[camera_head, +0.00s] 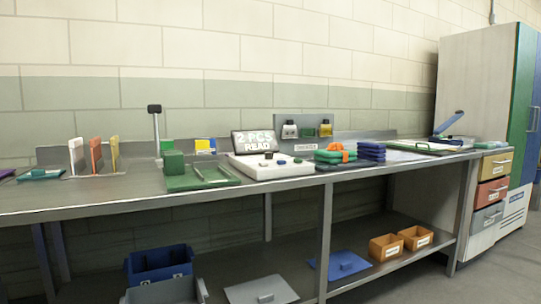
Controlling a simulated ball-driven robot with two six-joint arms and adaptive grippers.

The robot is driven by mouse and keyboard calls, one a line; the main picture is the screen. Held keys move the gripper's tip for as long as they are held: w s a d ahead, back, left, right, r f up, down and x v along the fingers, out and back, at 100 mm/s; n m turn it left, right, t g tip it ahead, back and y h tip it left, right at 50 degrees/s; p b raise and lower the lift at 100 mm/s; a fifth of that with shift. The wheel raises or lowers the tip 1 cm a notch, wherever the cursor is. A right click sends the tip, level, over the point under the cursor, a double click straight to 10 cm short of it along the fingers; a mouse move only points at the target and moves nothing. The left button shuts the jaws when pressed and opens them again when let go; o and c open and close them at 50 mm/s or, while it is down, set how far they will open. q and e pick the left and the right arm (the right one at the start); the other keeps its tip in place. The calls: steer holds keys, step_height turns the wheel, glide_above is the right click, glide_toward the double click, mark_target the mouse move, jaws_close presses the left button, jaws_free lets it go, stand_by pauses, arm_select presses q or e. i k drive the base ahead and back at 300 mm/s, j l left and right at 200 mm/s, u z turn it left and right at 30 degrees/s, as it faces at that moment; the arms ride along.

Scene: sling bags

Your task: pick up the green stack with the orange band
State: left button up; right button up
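A green stack with an orange band (335,154) sits on the metal workbench, right of the white device with the "2 PCS READ" display. The orange band lies over its top. A dark blue stack (372,151) stands close beside it on the right. Neither of my grippers shows in the head camera view.
The workbench (120,202) also holds a white device (270,170), a green block on a green base (201,180), upright dividers (97,155) and a clipboard (420,148). Bins (158,265) and orange boxes (385,247) sit on the lower shelf. Drawers (492,192) stand at right.

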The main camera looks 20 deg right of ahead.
mark_target(336, 153)
steer(key=z, duration=1.05)
steer(key=i+u, duration=0.15)
steer(key=u, duration=0.2)
steer(key=i+l+u, duration=0.1)
steer(key=u, duration=0.3)
steer(key=i+l+u, duration=0.1)
steer(key=u, duration=0.25)
steer(key=l, duration=0.1)
